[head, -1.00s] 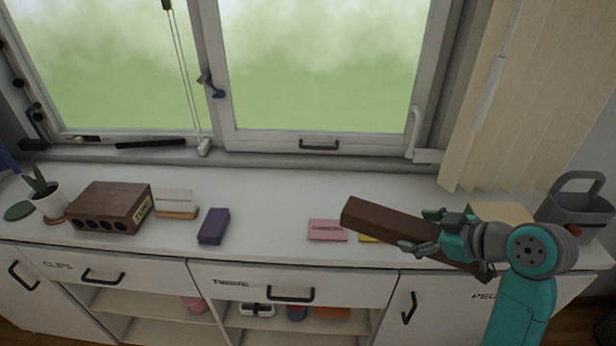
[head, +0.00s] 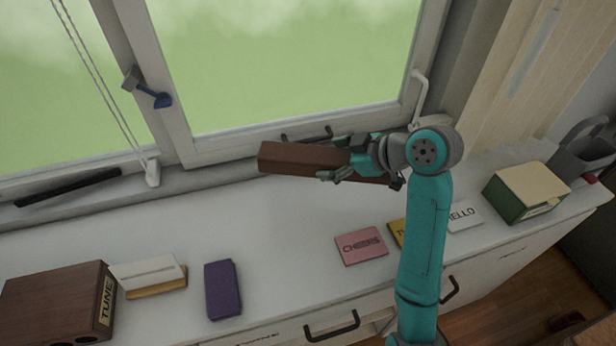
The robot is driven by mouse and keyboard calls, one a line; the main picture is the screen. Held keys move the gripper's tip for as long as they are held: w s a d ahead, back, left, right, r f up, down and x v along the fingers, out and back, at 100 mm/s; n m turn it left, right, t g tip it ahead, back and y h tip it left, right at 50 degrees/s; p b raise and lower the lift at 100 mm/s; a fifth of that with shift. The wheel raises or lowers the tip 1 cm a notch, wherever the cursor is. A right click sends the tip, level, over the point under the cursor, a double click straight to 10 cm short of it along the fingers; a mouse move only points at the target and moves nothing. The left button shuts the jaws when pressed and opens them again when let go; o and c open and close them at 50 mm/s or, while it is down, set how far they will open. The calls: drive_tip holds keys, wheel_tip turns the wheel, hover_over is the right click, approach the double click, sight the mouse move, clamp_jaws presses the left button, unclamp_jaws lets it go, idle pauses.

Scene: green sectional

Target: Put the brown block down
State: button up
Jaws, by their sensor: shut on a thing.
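The brown block (head: 300,159) is a long, dark wooden bar, held roughly level in front of the window's lower frame. My gripper (head: 345,160) is shut on the block near its middle, and the fingers cover part of it. The block appears to be above the back part of the white countertop (head: 270,230), near the sill. Whether its underside touches anything cannot be told from this view.
A pink CHEERS card (head: 361,246), a yellow card (head: 399,232) and a white HELLO card (head: 464,217) lie along the front. A purple case (head: 222,289), a brown TUNE box (head: 60,303) and a green-cream box (head: 525,192) stand around. The counter's middle is clear.

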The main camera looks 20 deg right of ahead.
sight(330, 197)
wheel_tip(330, 197, down, 10)
drive_tip(key=shift+r, duration=0.2)
drive_tip(key=o, duration=0.8)
drive_tip(key=shift+o, duration=0.2)
drive_tip(key=shift+s+r, duration=0.1)
drive_tip(key=v, duration=1.2)
